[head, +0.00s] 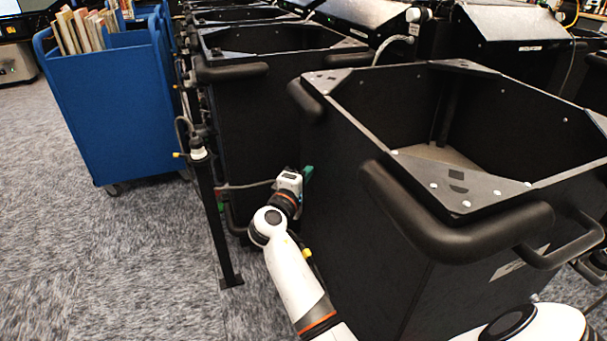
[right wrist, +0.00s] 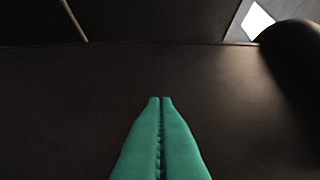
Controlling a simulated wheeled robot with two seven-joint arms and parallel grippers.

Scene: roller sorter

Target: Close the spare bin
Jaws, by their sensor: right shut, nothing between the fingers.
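A large open-topped black bin (head: 370,225) stands nearest in the head view, with corner plates and thick rounded bumpers. It sticks out from the row toward me. No label naming the spare bin is legible. My right gripper (head: 308,173) has green fingers and is at the left side wall of this bin, below its rim. In the right wrist view the fingers (right wrist: 161,101) are shut together and empty, in front of a dark panel (right wrist: 70,110). I cannot tell whether the tips touch it. My left gripper is not in view.
A second black bin (head: 240,125) stands to the left, behind a thin black post (head: 212,215) with a foot on the carpet. A blue cart (head: 115,110) with books is farther left. Grey carpet (head: 100,250) is free at the lower left.

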